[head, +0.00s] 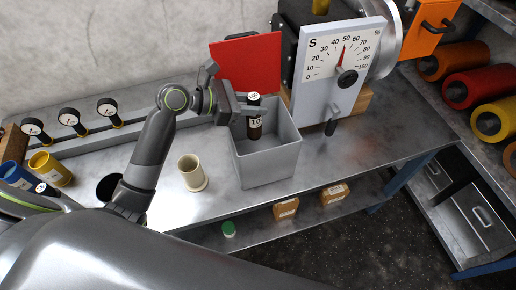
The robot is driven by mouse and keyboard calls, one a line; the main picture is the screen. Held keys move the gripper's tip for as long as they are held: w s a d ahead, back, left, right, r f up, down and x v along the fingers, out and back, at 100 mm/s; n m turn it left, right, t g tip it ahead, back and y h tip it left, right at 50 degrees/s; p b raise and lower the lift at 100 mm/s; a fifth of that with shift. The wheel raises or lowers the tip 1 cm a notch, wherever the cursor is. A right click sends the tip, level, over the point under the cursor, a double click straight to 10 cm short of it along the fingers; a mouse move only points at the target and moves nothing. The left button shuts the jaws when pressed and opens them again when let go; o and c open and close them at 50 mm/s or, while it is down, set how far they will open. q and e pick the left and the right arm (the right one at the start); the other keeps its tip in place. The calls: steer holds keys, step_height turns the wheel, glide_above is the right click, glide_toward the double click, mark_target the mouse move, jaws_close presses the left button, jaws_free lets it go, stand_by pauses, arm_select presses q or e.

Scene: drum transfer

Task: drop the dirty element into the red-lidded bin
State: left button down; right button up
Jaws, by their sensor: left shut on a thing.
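My left gripper (252,108) is shut on a dark cylindrical element (255,128) with a pale printed label. It holds the element upright over the open mouth of the grey bin (268,168). The element's lower part is inside the line of the rim, and I cannot tell how deep it hangs. The bin's red lid (246,64) stands raised at the back. My right gripper does not show.
A cream open cylinder (192,173) stands on the metal bench left of the bin. A dial instrument (340,62) stands behind right. Yellow and blue cylinders (50,169) and several gauges (70,118) are at left.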

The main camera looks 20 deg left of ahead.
arm_select(q)
steer(key=c, duration=1)
jaws_free()
steer(key=shift+c, duration=0.2)
steer(key=shift+s+a, duration=0.1)
steer(key=v, duration=1.7)
steer(key=shift+b, duration=0.4)
steer(key=shift+r, duration=0.1)
